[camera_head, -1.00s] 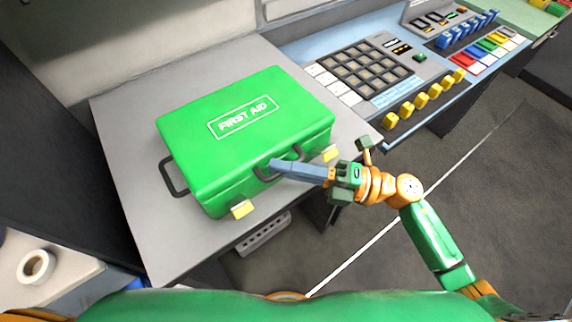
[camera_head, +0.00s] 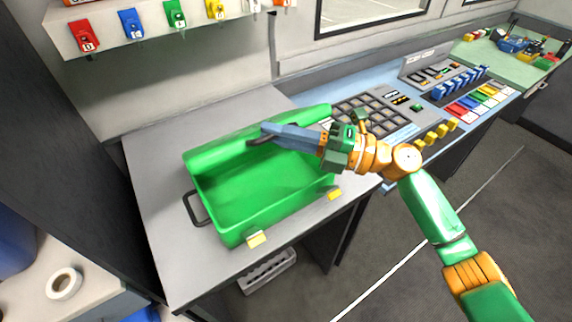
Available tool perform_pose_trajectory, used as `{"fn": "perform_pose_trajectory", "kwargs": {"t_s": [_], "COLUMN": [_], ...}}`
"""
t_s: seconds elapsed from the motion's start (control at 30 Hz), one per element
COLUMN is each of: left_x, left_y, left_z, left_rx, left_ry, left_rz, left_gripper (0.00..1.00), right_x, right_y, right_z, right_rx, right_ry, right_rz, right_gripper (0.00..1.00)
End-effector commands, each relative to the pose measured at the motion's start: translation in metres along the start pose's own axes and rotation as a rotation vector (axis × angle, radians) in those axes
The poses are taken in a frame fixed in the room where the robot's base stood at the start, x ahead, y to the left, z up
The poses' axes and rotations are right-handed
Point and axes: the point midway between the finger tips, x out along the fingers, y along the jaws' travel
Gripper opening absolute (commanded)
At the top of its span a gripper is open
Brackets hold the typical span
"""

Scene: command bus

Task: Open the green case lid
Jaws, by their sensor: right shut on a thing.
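The green first aid case (camera_head: 262,208) sits on the grey table with its lid (camera_head: 222,151) raised, so its inside shows and looks empty. My right gripper (camera_head: 268,132) is shut on the dark handle (camera_head: 258,141) at the lid's edge, above the case. Two yellow latches sit on the case's front rim, one at the left (camera_head: 257,239) and one at the right (camera_head: 334,195). A dark side handle (camera_head: 194,208) sticks out on the left. The lid's printed top is hidden. My left gripper is not in view.
The grey table (camera_head: 160,230) has free room left of the case. A control console (camera_head: 372,118) with buttons and yellow knobs stands to the right. Colored tags hang from a shelf (camera_head: 105,38) above. A white tape roll (camera_head: 64,283) lies on a surface at the lower left.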

Motion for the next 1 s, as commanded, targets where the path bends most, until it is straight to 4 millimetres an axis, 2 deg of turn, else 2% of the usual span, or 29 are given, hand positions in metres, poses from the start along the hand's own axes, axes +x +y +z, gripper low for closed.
{"fn": "perform_pose_trajectory", "kwargs": {"t_s": [0.1, 0.4, 0.93, 0.97, 1.0], "left_x": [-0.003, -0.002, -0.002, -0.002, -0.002], "left_y": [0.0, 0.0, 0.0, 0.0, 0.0], "left_z": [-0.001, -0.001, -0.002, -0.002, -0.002], "left_rx": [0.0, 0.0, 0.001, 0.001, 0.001], "left_ry": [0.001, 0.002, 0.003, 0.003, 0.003], "left_rz": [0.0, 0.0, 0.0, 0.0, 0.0], "left_gripper": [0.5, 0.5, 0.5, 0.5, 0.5], "right_x": [0.009, 0.024, 0.027, 0.027, 0.027], "right_y": [0.011, 0.023, 0.025, 0.025, 0.025], "right_z": [0.009, 0.024, 0.027, 0.027, 0.027], "right_rx": [-0.003, -0.002, -0.001, -0.001, -0.001], "right_ry": [0.001, 0.0, -0.001, -0.001, -0.001], "right_rz": [0.0, -0.001, -0.002, -0.002, -0.002], "right_gripper": [0.0, 0.0, 0.0, 0.17, 0.27]}}
